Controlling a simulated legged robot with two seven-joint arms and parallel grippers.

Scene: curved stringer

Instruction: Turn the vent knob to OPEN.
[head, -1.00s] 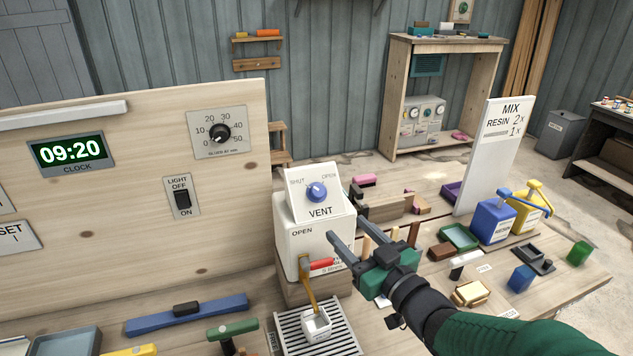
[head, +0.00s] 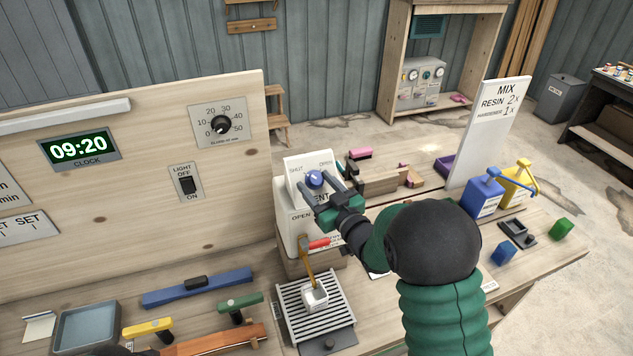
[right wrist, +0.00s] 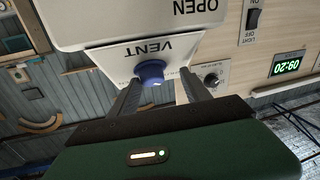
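The vent knob (head: 315,179) is a round blue knob on the sloped white VENT panel (head: 296,172), with SHUT printed at its upper left and OPEN at its upper right. Its pale pointer mark seems to lean up and left, toward SHUT, but is small. My right gripper (head: 318,185) is at the panel, its fingers open on either side of the knob. In the right wrist view the knob (right wrist: 151,72) shows between the open fingertips, closer to the left one; I cannot tell whether either touches it. My left gripper is not in view.
Below the panel is a white box with a red-handled tap (head: 319,243) over a white cup (head: 314,295) on a slatted tray. The wooden board with clock (head: 78,149), dial and light switch stands left. Blue (head: 484,195) and yellow pump bottles stand right.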

